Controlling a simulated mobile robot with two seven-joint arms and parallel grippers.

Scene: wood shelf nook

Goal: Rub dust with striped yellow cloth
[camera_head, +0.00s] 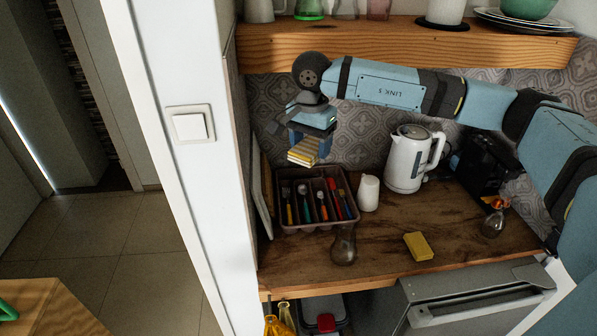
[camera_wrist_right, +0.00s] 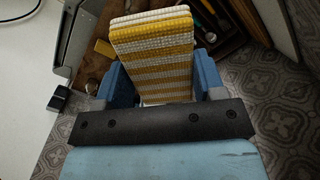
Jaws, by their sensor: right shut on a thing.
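The striped yellow cloth (camera_head: 302,154), yellow and white and folded into a block, is in my right gripper (camera_head: 311,143). The gripper is shut on it and holds it in the air above the back left of the wooden counter (camera_head: 390,262), over the cutlery tray. In the right wrist view the cloth (camera_wrist_right: 152,45) sits between the two blue fingers. I cannot make out any dust in either view. My left gripper is not in view.
A cutlery tray (camera_head: 283,226), white cup (camera_head: 369,192), kettle (camera_head: 404,164), glass (camera_head: 343,247) and yellow sponge (camera_head: 418,246) stand on the counter. A dark appliance (camera_head: 484,160) is at the back right. A wooden shelf (camera_head: 400,46) with dishes hangs above.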

